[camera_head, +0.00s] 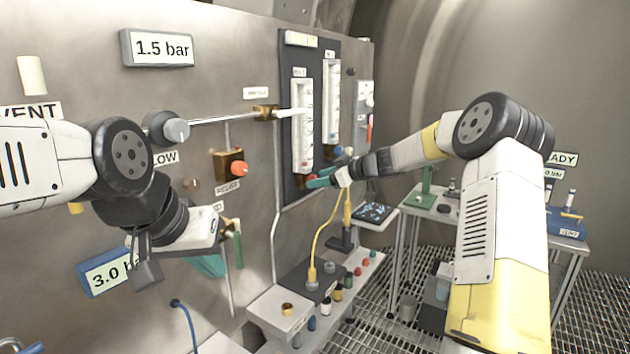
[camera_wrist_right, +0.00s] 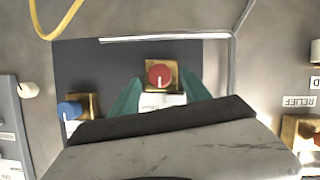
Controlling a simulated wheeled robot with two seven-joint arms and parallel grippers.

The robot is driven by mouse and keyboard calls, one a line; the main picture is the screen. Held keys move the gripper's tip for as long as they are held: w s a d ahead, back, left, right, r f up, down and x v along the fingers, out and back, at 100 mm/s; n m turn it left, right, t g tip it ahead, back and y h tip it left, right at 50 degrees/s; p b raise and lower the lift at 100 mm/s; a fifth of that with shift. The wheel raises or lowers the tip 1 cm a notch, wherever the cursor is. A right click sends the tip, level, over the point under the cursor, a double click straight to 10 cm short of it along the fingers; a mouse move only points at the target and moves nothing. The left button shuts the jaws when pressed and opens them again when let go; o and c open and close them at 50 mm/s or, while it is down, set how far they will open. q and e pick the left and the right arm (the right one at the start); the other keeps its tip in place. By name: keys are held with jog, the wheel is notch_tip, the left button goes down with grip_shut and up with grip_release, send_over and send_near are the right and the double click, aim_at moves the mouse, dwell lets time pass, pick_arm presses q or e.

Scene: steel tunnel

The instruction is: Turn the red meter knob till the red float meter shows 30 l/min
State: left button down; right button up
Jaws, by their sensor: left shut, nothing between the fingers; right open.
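The red meter knob (camera_wrist_right: 160,76) sits on a brass block on the dark panel, its white pointer line downward in the right wrist view. My right gripper (camera_wrist_right: 161,94) is open, its green fingertips on either side of the knob; I cannot tell whether they touch it. In the head view, my right gripper (camera_head: 322,179) is at the foot of the red float meter (camera_head: 302,115), a clear tube in a white frame. A small red mark shows near the tube's bottom; its scale is too small to read. My left gripper (camera_head: 208,265) is shut and empty by the lower wall.
The blue float meter (camera_head: 332,95) stands right of the red one; its blue knob (camera_wrist_right: 70,109) is left of the red knob in the wrist view. A yellow cable (camera_head: 318,245) hangs below my right gripper. An orange relief knob (camera_head: 239,168) is on the wall.

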jog(key=shift+x, duration=0.85)
grip_shut()
jog(key=shift+w+d+m+g+y, duration=0.1)
jog(key=shift+m+g+y, duration=0.45)
jog(key=shift+m, duration=0.6)
jog(key=shift+w+d+m+g+y, duration=0.1)
jog(key=shift+m+g+y, duration=0.25)
jog(key=shift+m+g, duration=0.6)
jog(key=shift+m, duration=0.3)
